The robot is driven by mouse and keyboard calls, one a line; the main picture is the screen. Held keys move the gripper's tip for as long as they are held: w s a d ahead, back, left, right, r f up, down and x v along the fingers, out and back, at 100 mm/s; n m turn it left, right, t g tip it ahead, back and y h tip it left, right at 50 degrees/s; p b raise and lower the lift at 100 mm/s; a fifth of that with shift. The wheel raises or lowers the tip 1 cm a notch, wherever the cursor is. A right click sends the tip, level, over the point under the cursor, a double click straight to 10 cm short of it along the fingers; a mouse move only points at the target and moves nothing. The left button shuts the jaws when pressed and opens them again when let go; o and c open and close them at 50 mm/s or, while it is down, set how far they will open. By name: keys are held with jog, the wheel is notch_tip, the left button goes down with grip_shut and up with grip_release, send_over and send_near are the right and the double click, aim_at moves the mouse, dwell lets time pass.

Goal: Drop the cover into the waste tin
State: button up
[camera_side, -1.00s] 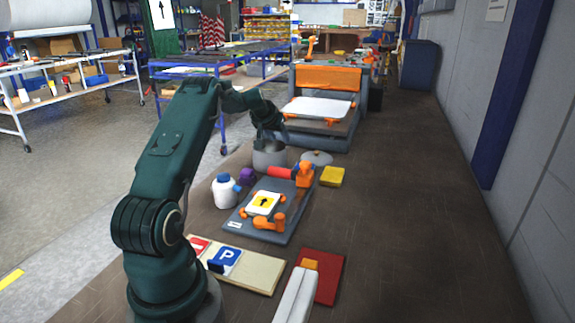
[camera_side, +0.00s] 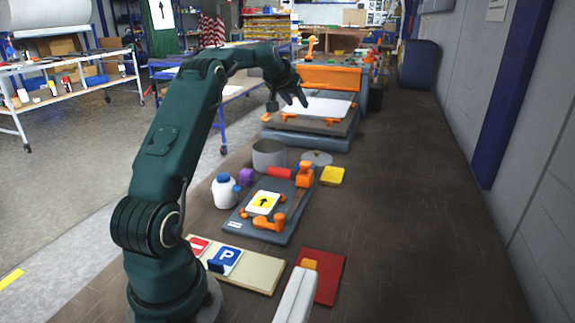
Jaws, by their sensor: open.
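The waste tin (camera_side: 269,154) is a grey open cylinder on the dark bench, beyond the small grey board. Its inside shows only in part, and I cannot tell what lies in it. I cannot pick out the cover for sure. A pale round lid (camera_side: 316,158) with a knob lies flat to the right of the tin. My gripper (camera_side: 288,102) is open, with its fingers spread and nothing seen between them. It is raised above and beyond the tin, in front of the orange-and-grey machine in the picture.
The orange-and-grey machine (camera_side: 330,78) is behind. The bench's right side is clear.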

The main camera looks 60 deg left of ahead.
jog(key=w+d+r+m+t+h, duration=0.1)
jog(key=d+r+m, duration=0.1)
jog(key=d+r, duration=0.35)
jog(key=w+d+r+m+t, duration=0.1)
jog(key=w+d+r, duration=0.15)
jog(key=d, duration=0.65)
jog(key=s+d+r+m+h, duration=0.2)
jog(key=s+d, duration=0.2)
jog(key=d, duration=0.4)
jog(key=s+d+r+m+h, duration=0.1)
jog(key=s+d, duration=0.2)
jog(key=d, duration=0.5)
jog(key=s+d+f+m+g+h, duration=0.1)
jog(key=s+d+f, duration=0.2)
jog(key=s+d, duration=0.25)
jog(key=s+d+f+m+h, duration=0.1)
jog(key=s+d+f, duration=0.25)
jog(key=s, duration=0.35)
jog(key=s+f+g, duration=0.3)
jog(key=s+f, duration=0.5)
jog(key=shift+d, duration=0.35)
